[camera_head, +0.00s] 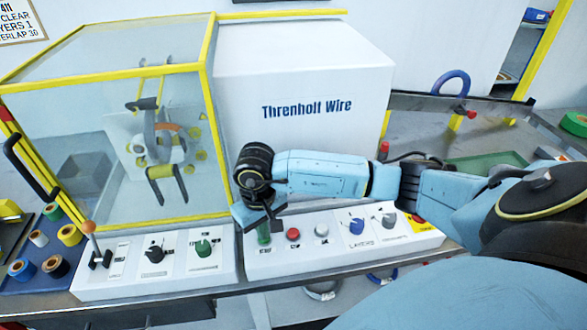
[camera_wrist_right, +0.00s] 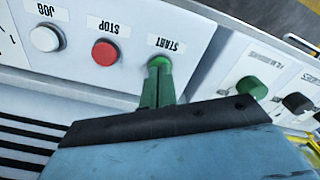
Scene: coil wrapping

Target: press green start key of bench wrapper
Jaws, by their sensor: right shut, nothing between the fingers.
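The green start key (camera_wrist_right: 165,62) shows in the right wrist view, beside its START label on the white control panel (camera_head: 340,255). My right gripper (camera_head: 264,238) is shut and empty, with its narrow green fingers pointing down at the key's place at the panel's left end. In the right wrist view the fingertips (camera_wrist_right: 158,68) overlap the key and hide part of it. I cannot tell whether they touch it or whether it is pushed in. The bench wrapper's clear guard box (camera_head: 100,170) with yellow edges stands behind to the left. My left gripper is not in view.
The red stop key (camera_wrist_right: 105,52) and white jog key (camera_wrist_right: 45,38) sit close beside the start key. A blue knob (camera_head: 356,226) and grey knob (camera_head: 389,220) stand farther right. The left panel carries a lever (camera_head: 91,238), black knob (camera_head: 155,252) and green knob (camera_head: 203,248).

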